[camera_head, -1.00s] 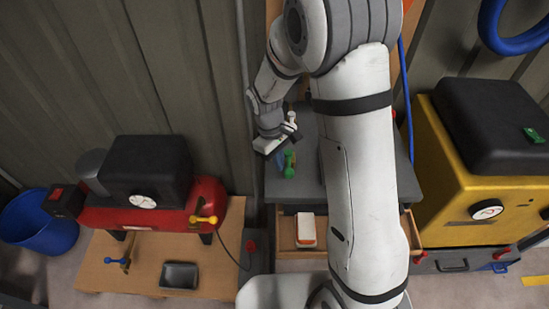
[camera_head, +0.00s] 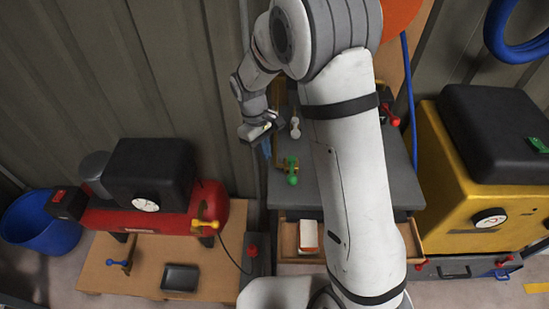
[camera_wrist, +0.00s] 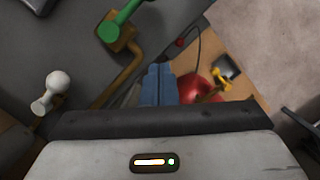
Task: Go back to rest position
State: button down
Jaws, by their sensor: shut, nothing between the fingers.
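My gripper (camera_head: 266,146) hangs at the left edge of the grey bench top (camera_head: 392,170) in the head view, with my arm coming from above it. In the wrist view its blue fingers (camera_wrist: 159,86) are together with nothing between them. A green-handled valve (camera_head: 292,172) stands just right of and below my gripper in the head view; it also shows at the upper left of the wrist view (camera_wrist: 118,27). A white-handled valve (camera_head: 295,128) stands to the right of my gripper, and it shows at the left of the wrist view (camera_wrist: 50,92).
An open drawer (camera_head: 290,238) under the bench holds a white and red box (camera_head: 308,236). A red compressor (camera_head: 100,218) with a yellow-handled valve (camera_head: 206,225) is at the left. A yellow machine (camera_head: 450,210) stands at the right. A red-handled valve (camera_head: 391,116) is behind my arm.

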jog(key=s+v, duration=0.1)
jog(key=v, duration=0.7)
jog(key=shift+w, duration=0.25)
